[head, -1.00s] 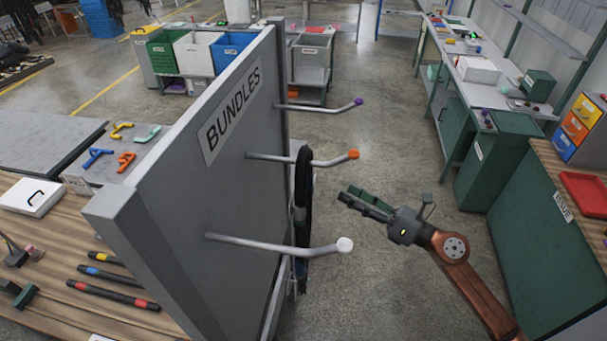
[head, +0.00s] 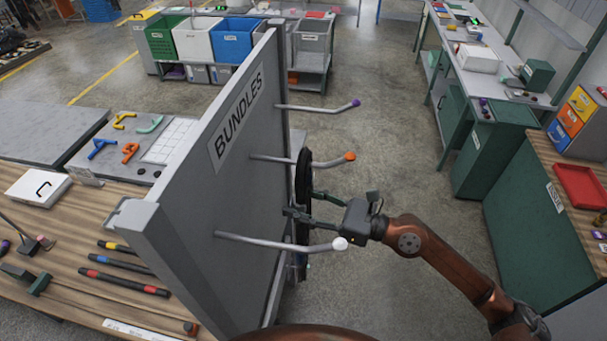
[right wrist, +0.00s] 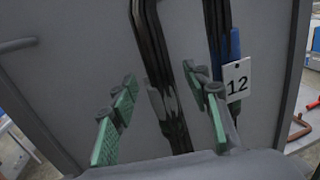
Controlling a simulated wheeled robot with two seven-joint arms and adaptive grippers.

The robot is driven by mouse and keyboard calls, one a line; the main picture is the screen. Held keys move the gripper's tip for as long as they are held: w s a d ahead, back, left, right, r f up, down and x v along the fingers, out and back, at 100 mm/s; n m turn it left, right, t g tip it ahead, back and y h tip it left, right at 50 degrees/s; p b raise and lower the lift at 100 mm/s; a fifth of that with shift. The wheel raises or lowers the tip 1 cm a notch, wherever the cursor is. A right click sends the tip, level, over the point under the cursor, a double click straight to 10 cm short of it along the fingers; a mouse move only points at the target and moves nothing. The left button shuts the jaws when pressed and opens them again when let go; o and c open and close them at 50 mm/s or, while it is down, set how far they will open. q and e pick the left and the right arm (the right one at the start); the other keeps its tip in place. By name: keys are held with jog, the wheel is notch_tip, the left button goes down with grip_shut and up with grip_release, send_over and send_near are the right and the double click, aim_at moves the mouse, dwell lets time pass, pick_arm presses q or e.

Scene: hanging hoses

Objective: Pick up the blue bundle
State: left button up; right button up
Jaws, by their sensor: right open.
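The blue bundle (right wrist: 234,45), dark hose with a blue band and a white tag reading 12, hangs at right in the right wrist view. A black bundle with a grey band (right wrist: 150,40) hangs left of it. My right gripper (right wrist: 162,100) is open; in the wrist picture its green-padded fingers lie either side of the grey-banded bundle, and the blue one is outside the right finger. In the head view my right gripper (head: 304,203) reaches the hanging black hose (head: 304,172) between the orange-tipped and white-tipped pegs. Contact cannot be told. My left gripper is out of view.
The grey BUNDLES board (head: 225,170) stands close to the fingers. The white-tipped peg (head: 280,242) passes just below my gripper, the orange-tipped peg (head: 300,160) above it. A purple-tipped peg (head: 320,108) is farther back. Open floor lies right of the board.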

jog(key=shift+w+a+f, duration=0.1)
jog(key=shift+a, duration=0.1)
jog(key=shift+d, duration=0.1)
jog(key=shift+c, duration=0.6)
grip_shut()
